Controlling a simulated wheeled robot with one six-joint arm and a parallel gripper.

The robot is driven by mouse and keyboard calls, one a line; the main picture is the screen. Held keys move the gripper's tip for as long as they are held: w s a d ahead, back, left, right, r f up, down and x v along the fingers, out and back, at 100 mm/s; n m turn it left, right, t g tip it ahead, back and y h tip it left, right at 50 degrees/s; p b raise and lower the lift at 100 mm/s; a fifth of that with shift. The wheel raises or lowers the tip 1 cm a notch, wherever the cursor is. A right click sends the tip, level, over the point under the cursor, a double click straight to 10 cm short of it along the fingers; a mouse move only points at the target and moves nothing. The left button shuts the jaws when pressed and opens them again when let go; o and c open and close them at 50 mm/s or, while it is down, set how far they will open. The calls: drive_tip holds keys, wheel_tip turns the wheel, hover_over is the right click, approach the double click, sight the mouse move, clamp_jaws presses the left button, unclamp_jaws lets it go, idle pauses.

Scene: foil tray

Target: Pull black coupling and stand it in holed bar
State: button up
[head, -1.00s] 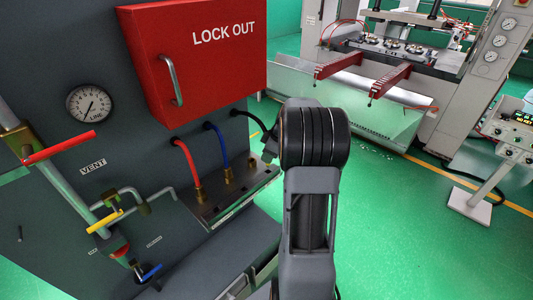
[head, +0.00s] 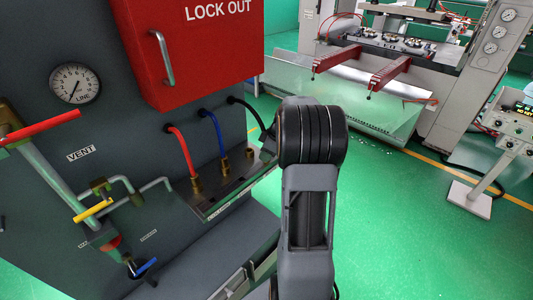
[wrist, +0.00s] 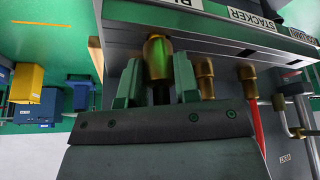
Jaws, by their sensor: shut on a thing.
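My gripper (wrist: 158,78) is shut on a brass coupling (wrist: 158,55), with a dark hose end between its green fingers. This is the coupling of the black hose (head: 246,106). In the head view, my arm hides the gripper and this coupling. In the wrist view, the coupling's far end meets the edge of the labelled ledge; I cannot tell whether it is still seated. A pale metal bar (head: 264,270) lies low at the front of the panel, partly behind my arm; its holes are not clear.
The red hose (head: 181,148) and blue hose (head: 214,130) end in brass couplings on the ledge (head: 215,208), close beside the held one. A red LOCK OUT box (head: 205,55) juts out above. Pipes with coloured handles (head: 93,209) stand left. Green floor (head: 400,230) is open at right.

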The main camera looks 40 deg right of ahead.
drive_tip(key=o, duration=1.1)
drive_tip(key=b+v, duration=0.1)
drive_tip(key=v, duration=1.3)
drive_tip(key=s+a+f+m+g+h, duration=0.15)
drive_tip(key=s+a+f+m, duration=0.3)
drive_tip(key=m, duration=0.45)
drive_tip(key=s+a, duration=0.3)
drive_tip(key=a, duration=0.4)
drive_tip(key=s+a+f+n+t+h, duration=0.1)
drive_tip(key=s+a, duration=0.2)
drive_tip(key=a, duration=0.4)
drive_tip(key=s+a+f+t, duration=0.1)
drive_tip(key=s+a, duration=0.2)
drive_tip(key=a, duration=0.5)
drive_tip(key=shift+a+n, duration=0.1)
drive_tip(key=shift+n, duration=0.2)
